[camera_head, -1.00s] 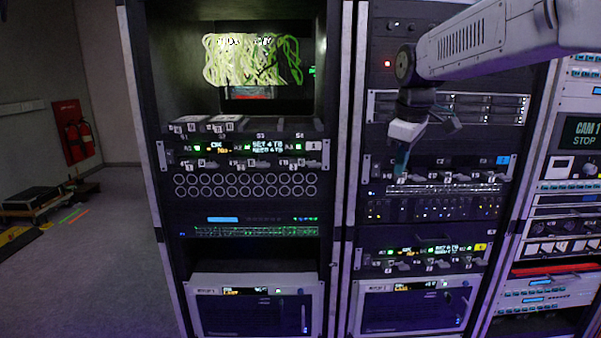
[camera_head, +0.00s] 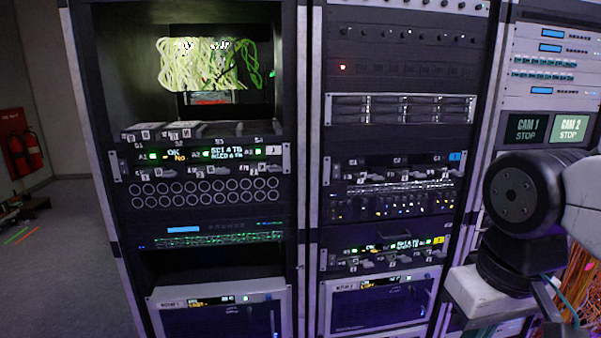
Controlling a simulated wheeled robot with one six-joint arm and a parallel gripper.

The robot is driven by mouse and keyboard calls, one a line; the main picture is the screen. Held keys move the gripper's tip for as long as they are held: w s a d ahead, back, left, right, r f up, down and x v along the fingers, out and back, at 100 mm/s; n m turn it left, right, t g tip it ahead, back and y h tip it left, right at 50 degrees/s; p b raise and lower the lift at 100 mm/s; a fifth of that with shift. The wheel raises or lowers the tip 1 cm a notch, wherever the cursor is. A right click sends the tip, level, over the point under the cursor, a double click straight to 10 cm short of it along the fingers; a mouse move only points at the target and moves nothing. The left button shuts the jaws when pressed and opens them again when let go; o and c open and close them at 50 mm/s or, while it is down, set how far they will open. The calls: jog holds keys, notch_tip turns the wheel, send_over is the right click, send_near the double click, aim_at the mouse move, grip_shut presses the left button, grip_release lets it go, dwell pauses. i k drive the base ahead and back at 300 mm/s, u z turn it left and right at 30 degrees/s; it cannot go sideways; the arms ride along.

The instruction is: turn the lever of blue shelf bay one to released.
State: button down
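The blue-tagged shelf (camera_head: 392,164) is a dark strip across the right-hand rack, with a blue tag (camera_head: 455,157) at its right end. A row of small grey levers sits along its front edge. The leftmost lever (camera_head: 338,178) is small and pale; its exact position is too small to tell. My gripper (camera_head: 548,316) is at the lower right, partly cut off by the frame edge, well to the right of and below this shelf in the picture. Its fingers are not clear, and I see nothing held.
Another lever shelf with a yellow tag (camera_head: 438,240) is lower in the same rack. A white-tagged shelf (camera_head: 273,151) is in the left rack. Orange cables (camera_head: 582,280) hang behind my arm at the right. Open floor (camera_head: 60,270) lies at the left.

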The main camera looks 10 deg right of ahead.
aim_at(374, 178)
jog(key=u, duration=1.25)
jog(key=k, duration=1.05)
jog(key=z, duration=0.65)
jog(key=i, duration=1.45)
jog(key=z, duration=0.6)
